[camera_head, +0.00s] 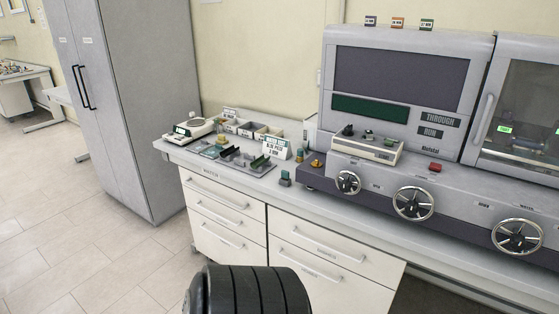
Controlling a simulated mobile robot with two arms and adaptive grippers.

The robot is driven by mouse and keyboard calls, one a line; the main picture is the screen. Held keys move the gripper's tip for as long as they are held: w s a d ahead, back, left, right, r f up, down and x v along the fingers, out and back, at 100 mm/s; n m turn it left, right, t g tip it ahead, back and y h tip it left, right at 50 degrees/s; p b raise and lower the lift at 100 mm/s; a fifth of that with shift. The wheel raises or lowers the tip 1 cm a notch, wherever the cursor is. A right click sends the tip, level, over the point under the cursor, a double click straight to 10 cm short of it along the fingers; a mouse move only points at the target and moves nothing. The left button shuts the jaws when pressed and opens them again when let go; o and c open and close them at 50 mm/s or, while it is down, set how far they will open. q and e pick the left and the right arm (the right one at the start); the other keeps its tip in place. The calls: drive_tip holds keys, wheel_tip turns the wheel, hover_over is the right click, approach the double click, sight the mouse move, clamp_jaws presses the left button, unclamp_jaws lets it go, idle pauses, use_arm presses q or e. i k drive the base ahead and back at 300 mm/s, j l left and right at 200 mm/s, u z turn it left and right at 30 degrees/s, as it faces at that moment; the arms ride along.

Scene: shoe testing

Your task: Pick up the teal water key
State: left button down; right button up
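A small teal block-like piece (285,179) stands on the front part of the grey bench top, left of the large grey machine. It may be the teal water key, but it is too small to be sure. Another small piece, teal and yellow (300,155), stands behind it near a white sign (276,148). A grey tray (262,173) left of them holds several dark, green and teal pieces, too small to tell apart. Neither of my grippers is in view. A black ribbed part at the bottom middle seems to be mine.
A white scale (189,131) and divided bins (247,129) stand at the bench's left end. The grey machine (392,119) with handwheels fills the right side. A tall grey cabinet (147,100) stands left. The tiled floor (120,265) before it is clear.

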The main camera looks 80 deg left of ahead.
sight(285, 175)
drive_tip(key=u, duration=2.45)
